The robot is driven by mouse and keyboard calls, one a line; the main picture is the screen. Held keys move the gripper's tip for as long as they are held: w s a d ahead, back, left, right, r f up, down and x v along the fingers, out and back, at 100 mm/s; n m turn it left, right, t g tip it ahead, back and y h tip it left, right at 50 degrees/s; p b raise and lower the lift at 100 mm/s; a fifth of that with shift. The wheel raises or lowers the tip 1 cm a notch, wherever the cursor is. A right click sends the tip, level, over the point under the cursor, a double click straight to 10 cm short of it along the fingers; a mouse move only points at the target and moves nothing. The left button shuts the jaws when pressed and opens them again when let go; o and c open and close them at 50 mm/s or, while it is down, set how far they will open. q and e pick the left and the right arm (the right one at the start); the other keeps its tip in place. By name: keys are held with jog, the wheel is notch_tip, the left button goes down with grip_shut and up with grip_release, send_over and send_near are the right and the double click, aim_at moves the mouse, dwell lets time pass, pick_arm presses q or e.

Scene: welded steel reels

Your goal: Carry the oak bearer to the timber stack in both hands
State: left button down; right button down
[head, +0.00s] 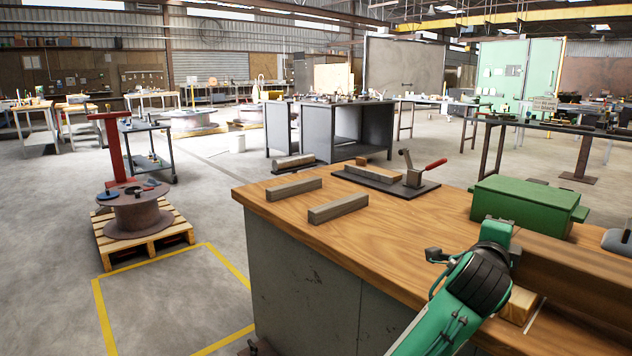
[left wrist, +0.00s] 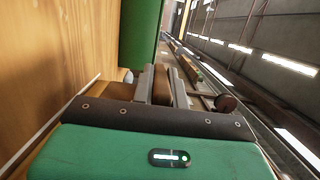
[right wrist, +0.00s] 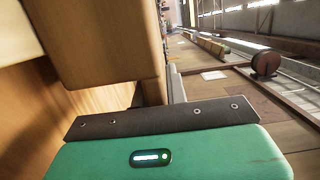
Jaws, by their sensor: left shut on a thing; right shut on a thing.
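The oak bearer (head: 575,278) is a thick brown beam at the lower right of the head view, running out past the right edge. My left gripper (head: 513,257) is at its near end; in the left wrist view its fingers (left wrist: 161,84) are shut on the brown wood. A pale timber block (head: 518,306) shows just under the bearer; whether they touch is unclear. My right gripper (right wrist: 164,88) is out of the head view; in the right wrist view it is shut on the bearer (right wrist: 152,92). A large tan wooden block (right wrist: 105,50) is close beside it. I cannot identify the timber stack for certain.
The wooden bench (head: 420,240) holds a green box (head: 525,205) behind the bearer, two grey-brown blocks (head: 338,207) (head: 294,188) and a clamp fixture (head: 410,178). A reel (head: 138,215) stands on a pallet (head: 150,245) at left. The floor inside the yellow lines (head: 165,255) is clear.

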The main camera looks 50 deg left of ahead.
pick_arm(q)
jog(key=c, duration=1.3)
grip_release()
pick_arm(e)
jog(key=c, duration=1.3)
grip_release()
pick_arm(q)
jog(key=o, duration=0.5)
jog(key=shift+o, duration=0.2)
jog(key=shift+f, duration=0.2)
pick_arm(e)
jog(key=shift+o, duration=0.8)
jog(key=shift+f, duration=0.2)
jog(key=o, duration=0.3)
pick_arm(q)
jog(key=shift+r, duration=0.1)
pick_arm(e)
jog(key=shift+o, duration=0.4)
jog(key=shift+r, duration=0.1)
